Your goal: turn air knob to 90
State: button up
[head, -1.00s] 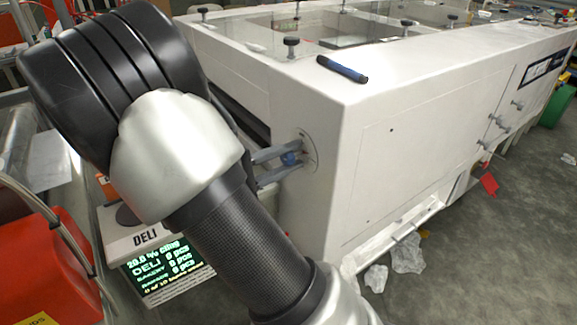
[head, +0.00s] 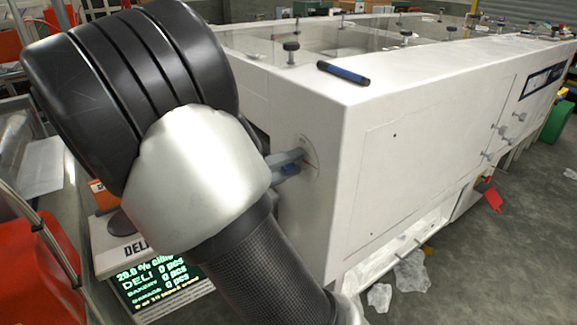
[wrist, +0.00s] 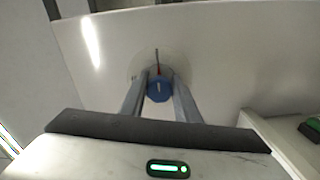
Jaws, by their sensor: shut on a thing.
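The air knob (wrist: 159,89) is a small blue faceted knob with a white mark on its face, in the middle of the wrist view. It sits on a round pale dial plate (wrist: 143,62) with a thin dark and red pointer line above the knob. The dial is on the end wall of the white machine (head: 420,135). My gripper (wrist: 160,82) has one grey finger on each side of the knob and is shut on it. In the head view my gripper (head: 297,162) reaches the dial from the left, and its fingers hide most of the knob.
A blue marker (head: 343,72) lies on the machine's top corner. Below my arm, at the left, a lit screen (head: 160,285) reads DELI and 0 pcs. A red object (head: 40,265) stands at the left edge. Crumpled plastic (head: 411,272) lies on the floor at the right.

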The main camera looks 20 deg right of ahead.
jog(key=o, duration=1)
jog(key=shift+o, duration=0.2)
jog(key=shift+a, duration=0.1)
jog(key=s+a+p, duration=0.2)
jog(key=a, duration=0.9)
jog(key=shift+s+a, duration=0.15)
jog(key=shift+a, duration=0.15)
jog(key=shift+d, duration=0.1)
